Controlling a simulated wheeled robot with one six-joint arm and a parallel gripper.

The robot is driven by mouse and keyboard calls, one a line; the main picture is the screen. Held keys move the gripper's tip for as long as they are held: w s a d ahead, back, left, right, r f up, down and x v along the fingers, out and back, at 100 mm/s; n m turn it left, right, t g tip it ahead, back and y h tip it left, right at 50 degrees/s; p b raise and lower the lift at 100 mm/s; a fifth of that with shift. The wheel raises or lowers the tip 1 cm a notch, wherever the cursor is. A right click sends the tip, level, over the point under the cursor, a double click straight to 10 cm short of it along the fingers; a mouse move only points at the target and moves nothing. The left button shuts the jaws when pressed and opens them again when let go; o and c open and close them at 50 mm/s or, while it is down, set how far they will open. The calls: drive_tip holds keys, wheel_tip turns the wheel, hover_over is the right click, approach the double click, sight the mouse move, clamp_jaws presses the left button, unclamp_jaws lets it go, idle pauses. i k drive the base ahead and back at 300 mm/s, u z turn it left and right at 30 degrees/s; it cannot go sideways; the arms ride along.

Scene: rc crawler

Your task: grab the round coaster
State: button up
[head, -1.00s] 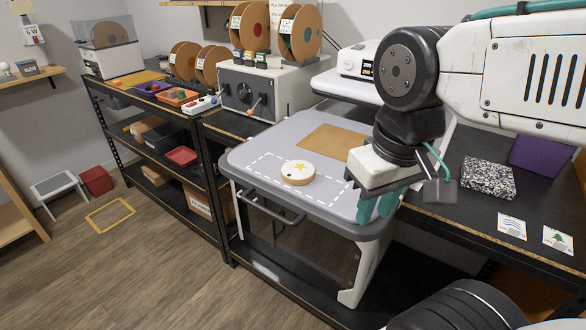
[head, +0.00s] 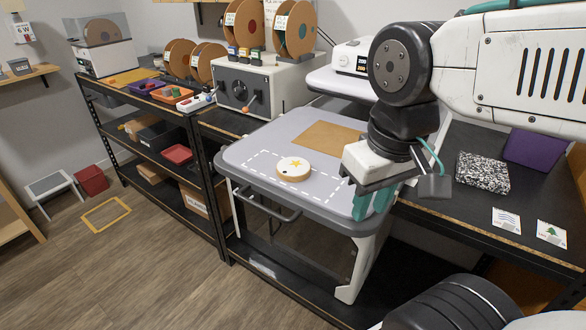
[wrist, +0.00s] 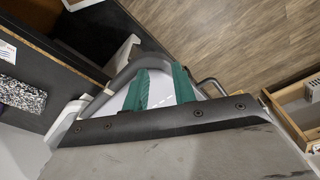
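The round coaster (head: 293,169) is a thick disc with a pale top, a yellow star, a small dark dot and a tan side. It lies flat on the grey tabletop (head: 240,153), inside a dashed white outline. My gripper (head: 374,203) has teal fingers pointing down at the right front edge of that tabletop, to the right of the coaster and apart from it. In the wrist view the two fingers (wrist: 160,88) stand apart with nothing between them. The coaster cannot be made out in the wrist view.
A brown sheet (head: 322,137) lies behind the coaster. A grey box with a lever (head: 247,88) stands at the back left. A speckled block (head: 482,173) and a purple bin (head: 532,150) are on the black bench at right. The tabletop around the coaster is clear.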

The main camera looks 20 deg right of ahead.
sight(291, 168)
drive_tip(key=z, duration=2.25)
drive_tip(key=k, duration=1.2)
drive_tip(key=u, duration=1.45)
